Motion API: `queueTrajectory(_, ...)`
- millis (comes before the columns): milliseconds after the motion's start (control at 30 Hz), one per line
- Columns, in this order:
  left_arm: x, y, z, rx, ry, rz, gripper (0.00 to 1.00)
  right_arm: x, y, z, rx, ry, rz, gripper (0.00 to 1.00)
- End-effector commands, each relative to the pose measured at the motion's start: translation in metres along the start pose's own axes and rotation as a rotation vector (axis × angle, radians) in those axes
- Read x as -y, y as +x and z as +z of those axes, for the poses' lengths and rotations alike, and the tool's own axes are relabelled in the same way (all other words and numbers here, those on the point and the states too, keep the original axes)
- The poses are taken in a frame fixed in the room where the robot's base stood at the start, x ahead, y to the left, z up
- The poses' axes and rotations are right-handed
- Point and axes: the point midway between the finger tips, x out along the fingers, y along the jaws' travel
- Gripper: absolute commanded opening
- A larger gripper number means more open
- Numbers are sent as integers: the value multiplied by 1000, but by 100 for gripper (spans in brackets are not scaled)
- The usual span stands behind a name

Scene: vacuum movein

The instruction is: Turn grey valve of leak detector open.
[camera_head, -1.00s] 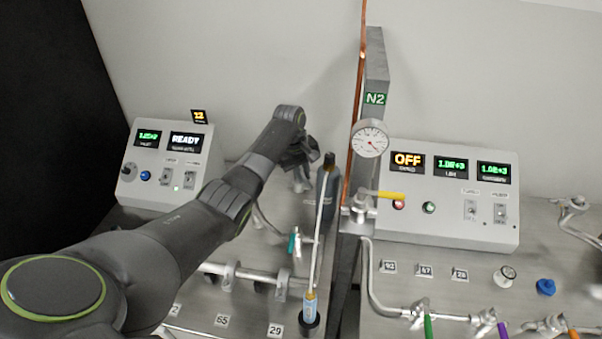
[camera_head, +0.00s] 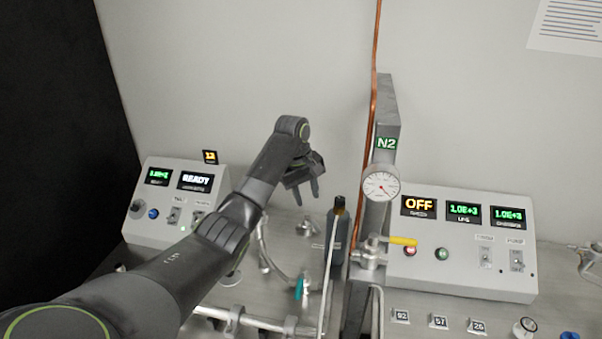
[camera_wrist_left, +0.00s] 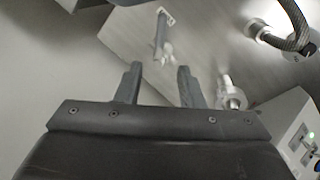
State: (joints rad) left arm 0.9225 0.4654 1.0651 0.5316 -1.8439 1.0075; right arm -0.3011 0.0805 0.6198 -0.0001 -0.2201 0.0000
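A small metal fitting (camera_head: 308,227) stands on the bench below the fingers. In the left wrist view a grey cylindrical piece (camera_wrist_left: 160,38) with a pale end stands beyond the gap between the fingers, apart from them. I cannot tell for sure which piece is the grey valve. The box with the READY display (camera_head: 187,173) stands at left. My right gripper is out of view.
A dark bottle (camera_head: 337,238) and a grey N2 post (camera_head: 384,165) with a gauge (camera_head: 380,187) and yellow-handled valve (camera_head: 403,241) stand right of the gripper. A teal-handled valve (camera_head: 301,288) is nearer. A braided hose (camera_wrist_left: 296,22) shows in the left wrist view.

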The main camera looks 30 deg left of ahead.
Motion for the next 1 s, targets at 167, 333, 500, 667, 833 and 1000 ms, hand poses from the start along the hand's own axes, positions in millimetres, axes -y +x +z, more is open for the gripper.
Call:
queueTrajectory(167, 0, -44, -2, -5, -1, 3, 35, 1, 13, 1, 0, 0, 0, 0)
queueTrajectory(333, -1, -76, -1, -1, -1, 0, 35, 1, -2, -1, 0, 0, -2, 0)
queueTrajectory(500, 0, -86, -1, 0, -1, -1, 35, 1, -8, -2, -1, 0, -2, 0)
queueTrajectory(667, 0, -87, 0, 0, -1, -1, 35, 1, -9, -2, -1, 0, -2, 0)
queueTrajectory(833, 0, -86, 0, 0, -1, 0, 35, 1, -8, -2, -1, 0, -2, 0)
queueTrajectory(1000, 6, -79, -5, 1, -30, 18, 17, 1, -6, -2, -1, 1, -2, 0)
